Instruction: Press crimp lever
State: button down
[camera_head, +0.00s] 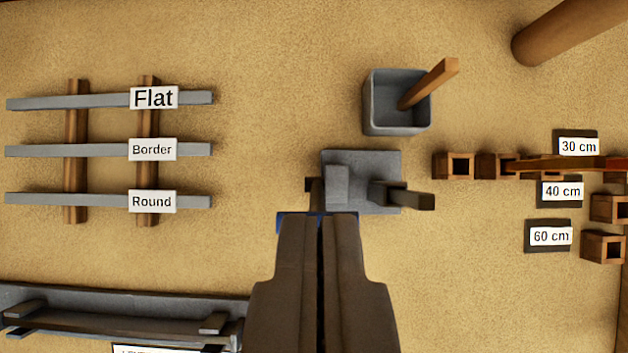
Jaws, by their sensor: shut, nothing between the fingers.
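A small grey device (378,165) sits near the middle of the view. It has a flat base plate, a raised grey block on its left part and a short bar with a brown end (418,201) sticking out to the right, which looks like the crimp lever. My gripper (321,216) comes up from the bottom edge, its two fingers together and empty. Its tips overlap the front left edge of the device in the picture; I cannot tell whether they touch it. A blue edge (282,222) shows beside the fingertips, mostly hidden by the gripper.
A grey bin (370,115) with a wooden stick stands behind the device. A rack on the left holds grey bars labelled Flat, Border (152,149) and Round. Wooden blocks and 30, 40 and 60 cm labels (551,236) are at right. A grey fixture (120,302) lies lower left.

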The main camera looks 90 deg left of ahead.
send_over(317, 199)
jog(key=shift+s+f, duration=0.2)
jog(key=shift+f, duration=4.5)
